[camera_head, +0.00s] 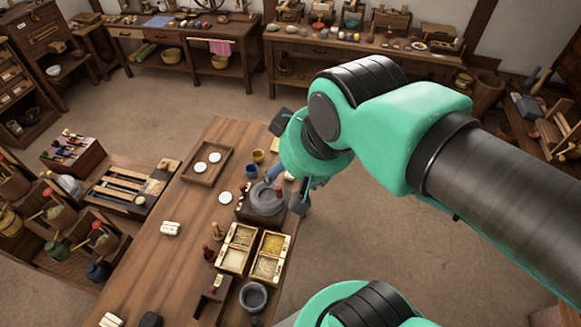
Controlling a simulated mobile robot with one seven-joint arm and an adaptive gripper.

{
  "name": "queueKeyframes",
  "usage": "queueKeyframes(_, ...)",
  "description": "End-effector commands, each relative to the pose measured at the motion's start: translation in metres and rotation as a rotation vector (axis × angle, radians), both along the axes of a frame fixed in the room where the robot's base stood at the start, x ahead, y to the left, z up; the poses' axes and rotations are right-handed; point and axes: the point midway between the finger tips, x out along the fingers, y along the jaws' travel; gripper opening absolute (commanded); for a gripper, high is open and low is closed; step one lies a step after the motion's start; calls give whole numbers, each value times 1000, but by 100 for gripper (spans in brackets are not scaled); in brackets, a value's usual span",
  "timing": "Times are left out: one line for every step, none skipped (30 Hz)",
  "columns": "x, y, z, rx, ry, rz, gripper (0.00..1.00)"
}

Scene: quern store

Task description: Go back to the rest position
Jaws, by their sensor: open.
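My gripper (292,190) is at the end of my green and black arm, over the right edge of the wooden table (160,262). Its dark fingers show on both sides of the green wrist and are spread apart. A round grey stone quern (266,203) on a dark base stands on the table just below and left of my gripper. The wrist hides part of the space around the quern's right side. I see nothing held between the fingers, though the wrist hides part of that space.
Shelves and benches line the walls. The floor (400,235) right of the table is clear.

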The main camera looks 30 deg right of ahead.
Motion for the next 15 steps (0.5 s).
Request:
queueKeyframes(0, 0, 0, 0, 0, 0, 58)
queueKeyframes(0, 0, 0, 0, 0, 0, 58)
queueKeyframes(0, 0, 0, 0, 0, 0, 58)
queueKeyframes(0, 0, 0, 0, 0, 1, 58)
queueKeyframes(0, 0, 0, 0, 0, 1, 58)
queueKeyframes(0, 0, 0, 0, 0, 1, 58)
queueKeyframes(0, 0, 0, 0, 0, 1, 58)
queueKeyframes(0, 0, 0, 0, 0, 1, 58)
queueKeyframes(0, 0, -2, -1, 0, 2, 58)
queueKeyframes(0, 0, -4, -1, 0, 2, 58)
queueKeyframes(0, 0, -6, -1, 0, 2, 58)
queueKeyframes(0, 0, -9, -1, 0, 2, 58)
queueKeyframes(0, 0, -12, -1, 0, 2, 58)
queueKeyframes(0, 0, -15, -1, 0, 2, 58)
queueKeyframes(0, 0, -19, -1, 0, 2, 58)
